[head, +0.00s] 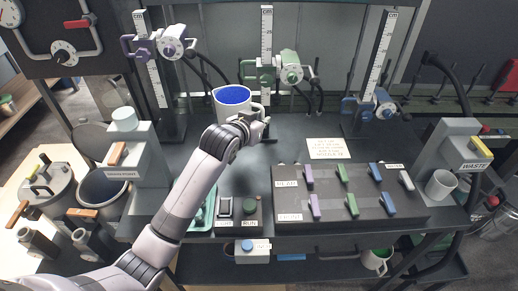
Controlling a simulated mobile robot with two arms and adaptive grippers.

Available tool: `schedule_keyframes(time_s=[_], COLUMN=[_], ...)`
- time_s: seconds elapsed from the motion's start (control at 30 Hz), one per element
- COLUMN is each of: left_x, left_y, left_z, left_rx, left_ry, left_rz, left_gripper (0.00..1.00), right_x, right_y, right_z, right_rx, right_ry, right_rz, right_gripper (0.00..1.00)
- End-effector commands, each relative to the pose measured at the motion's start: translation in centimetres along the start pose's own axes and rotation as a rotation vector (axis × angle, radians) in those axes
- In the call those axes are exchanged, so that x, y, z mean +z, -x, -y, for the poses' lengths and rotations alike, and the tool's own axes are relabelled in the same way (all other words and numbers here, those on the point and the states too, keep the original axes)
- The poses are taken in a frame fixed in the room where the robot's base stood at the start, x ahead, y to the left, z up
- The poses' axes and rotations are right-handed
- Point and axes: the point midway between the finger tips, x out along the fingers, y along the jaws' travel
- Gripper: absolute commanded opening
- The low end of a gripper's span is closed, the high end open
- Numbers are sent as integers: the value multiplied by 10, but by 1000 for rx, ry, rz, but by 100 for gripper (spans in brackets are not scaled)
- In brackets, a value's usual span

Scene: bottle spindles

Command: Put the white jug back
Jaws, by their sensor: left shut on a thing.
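A white jug (226,111) with blue liquid inside is held upright near the middle of the bench. My left gripper (254,122) is shut on the jug at its right side, where the handle is. The gripper covers part of the jug's lower right. I cannot tell whether the jug's base touches the bench. My right gripper does not show in the head view.
Purple (155,45), green (275,72) and blue (372,107) spindle units stand along the back. A lever panel (400,212) fills the bench's front right. Dark bench is clear around the paper note (328,149).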

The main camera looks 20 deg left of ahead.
Motion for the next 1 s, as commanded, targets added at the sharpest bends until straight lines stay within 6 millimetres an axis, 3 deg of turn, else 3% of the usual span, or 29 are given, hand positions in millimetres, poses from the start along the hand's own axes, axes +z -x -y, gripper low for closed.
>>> schedule_keyframes(time_s=[0.1, 0.2, 0.43, 0.63, 1.0], left_x=[29, 46, 63, 91, 99], left_y=[-12, -19, -27, -39, -42], left_z=[-1, -1, -1, -1, -2], left_rx=[0, 0, 1, 0, 1], left_ry=[-1, -1, -2, -2, -2], left_rz=[2, -1, -4, -1, -6], left_gripper=[0, 0, 0, 0, 0], right_x=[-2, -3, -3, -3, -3], right_y=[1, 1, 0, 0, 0], right_z=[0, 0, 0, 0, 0], right_rx=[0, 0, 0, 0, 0], right_ry=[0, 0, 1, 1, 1], right_rz=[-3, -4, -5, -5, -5], right_gripper=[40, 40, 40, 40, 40])
